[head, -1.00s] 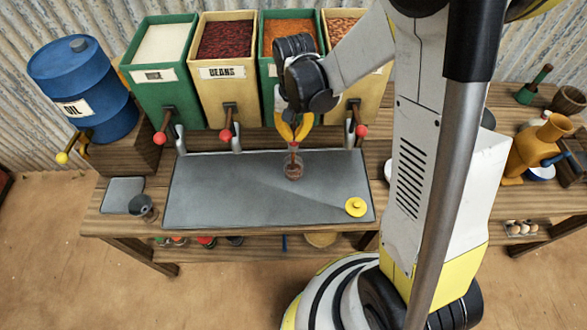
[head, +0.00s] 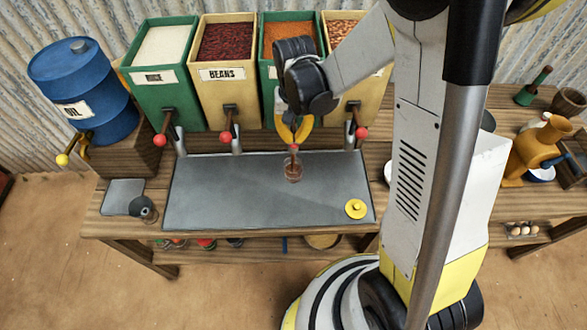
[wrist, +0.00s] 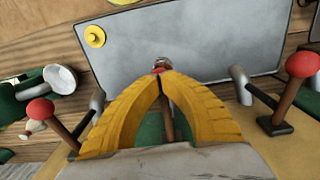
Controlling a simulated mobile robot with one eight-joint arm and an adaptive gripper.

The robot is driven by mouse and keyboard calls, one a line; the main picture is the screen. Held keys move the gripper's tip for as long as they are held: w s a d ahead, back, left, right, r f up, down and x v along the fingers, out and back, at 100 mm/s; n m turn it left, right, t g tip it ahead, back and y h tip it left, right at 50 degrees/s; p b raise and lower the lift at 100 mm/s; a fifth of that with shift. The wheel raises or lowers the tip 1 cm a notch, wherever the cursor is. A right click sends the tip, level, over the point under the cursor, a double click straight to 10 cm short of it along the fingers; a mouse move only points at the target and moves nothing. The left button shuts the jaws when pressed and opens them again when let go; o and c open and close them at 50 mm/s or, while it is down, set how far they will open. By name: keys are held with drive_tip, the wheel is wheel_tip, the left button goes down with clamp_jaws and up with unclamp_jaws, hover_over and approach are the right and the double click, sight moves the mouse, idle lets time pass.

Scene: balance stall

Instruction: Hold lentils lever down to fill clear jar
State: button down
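The clear jar (head: 293,172) stands upright on the grey metal tray (head: 220,200), with reddish-brown contents showing inside. It is below the spout area of the orange-filled lentils bin (head: 287,48), whose label is hidden by my arm. My gripper (head: 294,139) is low in front of that bin, just above the jar. In the wrist view, the yellow fingertips (wrist: 161,76) meet over the end of the lentils lever (wrist: 167,122). Its brown shaft shows between the fingers, and a small red part shows just beyond the tips. I cannot see a grip around the lever.
A yellow lid (head: 356,208) lies on the tray's right end. Red-knobbed levers (head: 226,138) stand on either side of my gripper. The rice bin (head: 162,55) and the blue oil drum (head: 85,90) are at left.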

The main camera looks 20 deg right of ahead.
wheel_tip(320, 180, up, 7)
drive_tip(key=p, duration=0.5)
drive_tip(key=shift+r, duration=0.2)
drive_tip(key=shift+f, duration=0.2)
drive_tip(key=shift+b, duration=0.45)
drive_tip(key=shift+s+f+b, duration=0.15)
drive_tip(key=shift+s+b, duration=0.05)
drive_tip(key=shift+b, duration=0.4)
drive_tip(key=s+f+n+t+b, duration=0.1)
drive_tip(key=s+f+t+b, duration=0.2)
drive_tip(key=s+b, duration=0.3)
drive_tip(key=s+f+n+t+b, duration=0.2)
drive_tip(key=s+f+t+b, duration=0.2)
drive_tip(key=b, duration=1.1)
drive_tip(key=shift+s+f+n, duration=0.25)
drive_tip(key=shift+s+n, duration=0.05)
drive_tip(key=shift+s, duration=0.9)
